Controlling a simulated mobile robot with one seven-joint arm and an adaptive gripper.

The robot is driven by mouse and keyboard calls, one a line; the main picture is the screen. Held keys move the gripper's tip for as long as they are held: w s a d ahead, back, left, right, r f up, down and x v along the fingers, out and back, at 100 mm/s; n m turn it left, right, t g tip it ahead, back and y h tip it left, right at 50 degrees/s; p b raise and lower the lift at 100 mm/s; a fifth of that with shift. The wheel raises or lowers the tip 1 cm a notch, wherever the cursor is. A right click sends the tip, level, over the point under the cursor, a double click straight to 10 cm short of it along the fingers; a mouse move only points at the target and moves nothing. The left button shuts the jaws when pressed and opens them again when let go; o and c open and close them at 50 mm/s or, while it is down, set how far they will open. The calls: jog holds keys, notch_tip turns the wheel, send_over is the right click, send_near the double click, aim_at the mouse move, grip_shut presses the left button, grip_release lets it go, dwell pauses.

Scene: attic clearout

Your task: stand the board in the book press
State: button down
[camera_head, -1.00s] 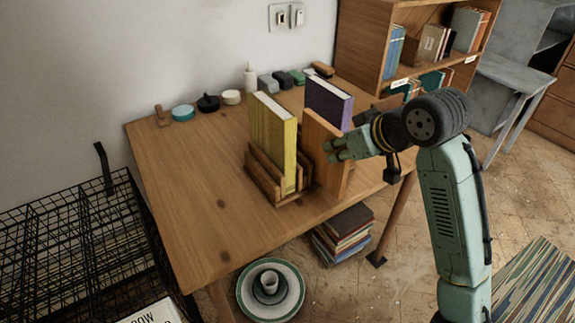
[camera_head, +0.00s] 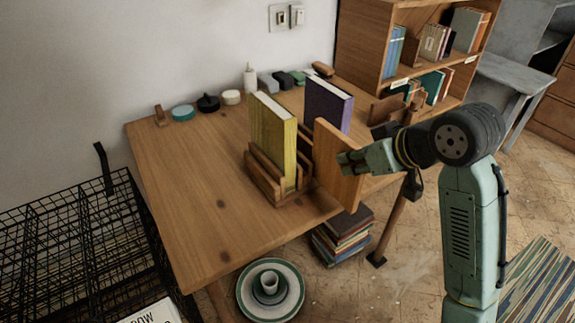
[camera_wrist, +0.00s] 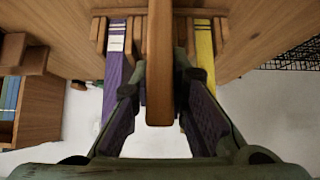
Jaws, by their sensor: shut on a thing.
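The wooden board (camera_head: 334,165) is upright and held by my gripper (camera_head: 352,162), which is shut on its near edge. The wooden book press (camera_head: 272,191) stands on the table with a yellow book (camera_head: 273,140) and a purple book (camera_head: 328,104) upright in it. In the head view the board is at the press's right side and covers part of it. In the wrist view the board (camera_wrist: 160,70) runs between my fingers (camera_wrist: 160,98), with the purple book (camera_wrist: 115,65) left and the yellow book (camera_wrist: 204,50) right. I cannot tell whether the board touches the press.
The table (camera_head: 200,220) is clear left of the press. Small items, including a white bottle (camera_head: 250,80), line its back edge. A bookshelf (camera_head: 365,45) stands behind. A book stack (camera_head: 342,235) and plates (camera_head: 270,303) lie on the floor. A black wire rack (camera_head: 85,230) is at left.

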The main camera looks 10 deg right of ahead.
aim_at(364, 175)
jog(key=shift+s+d, duration=0.25)
jog(key=shift+s, duration=0.45)
jog(key=shift+s+d, duration=0.3)
jog(key=shift+s, duration=0.4)
jog(key=shift+s+d, duration=0.25)
jog(key=shift+s, duration=0.45)
jog(key=shift+r, duration=0.1)
